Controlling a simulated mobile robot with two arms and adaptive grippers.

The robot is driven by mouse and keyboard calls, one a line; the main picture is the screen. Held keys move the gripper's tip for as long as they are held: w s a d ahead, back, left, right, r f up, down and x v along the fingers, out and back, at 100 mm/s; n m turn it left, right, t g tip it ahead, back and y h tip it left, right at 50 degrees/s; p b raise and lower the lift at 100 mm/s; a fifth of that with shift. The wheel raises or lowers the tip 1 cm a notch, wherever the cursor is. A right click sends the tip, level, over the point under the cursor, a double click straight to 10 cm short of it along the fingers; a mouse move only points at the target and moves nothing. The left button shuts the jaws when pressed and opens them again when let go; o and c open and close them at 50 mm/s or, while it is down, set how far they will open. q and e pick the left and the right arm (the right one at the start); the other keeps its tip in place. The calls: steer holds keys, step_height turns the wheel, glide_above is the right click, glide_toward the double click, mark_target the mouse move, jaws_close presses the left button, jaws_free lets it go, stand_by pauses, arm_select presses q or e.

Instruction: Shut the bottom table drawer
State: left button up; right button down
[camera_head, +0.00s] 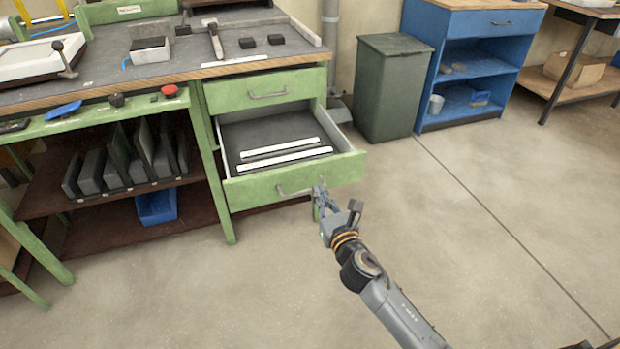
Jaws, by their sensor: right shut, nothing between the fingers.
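The bottom table drawer (345,170) is green and stands pulled out from the workbench. Two pale strips (285,154) lie inside it on a dark floor. Its bar handle (292,191) is on the front panel. My right gripper (319,190) is shut and empty at the right end of that handle, in front of the panel. I cannot tell whether it touches the drawer. The drawer above (290,86) is closed. My left gripper is not in view.
The bench top (120,75) carries a hammer (214,40), dark blocks and a white box. A green waste bin (392,90) and blue cabinet (470,70) stand behind. Floor at right is clear.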

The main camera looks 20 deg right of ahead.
mark_target(307, 169)
steer(key=w+b, duration=0.1)
steer(key=w, duration=0.5)
steer(key=shift+w+a+f, duration=0.1)
steer(key=shift+w+a, duration=0.05)
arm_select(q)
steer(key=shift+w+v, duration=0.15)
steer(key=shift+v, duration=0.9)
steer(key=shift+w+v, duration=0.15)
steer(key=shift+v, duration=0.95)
arm_select(e)
steer(key=shift+w, duration=0.65)
steer(key=shift+w, duration=0.1)
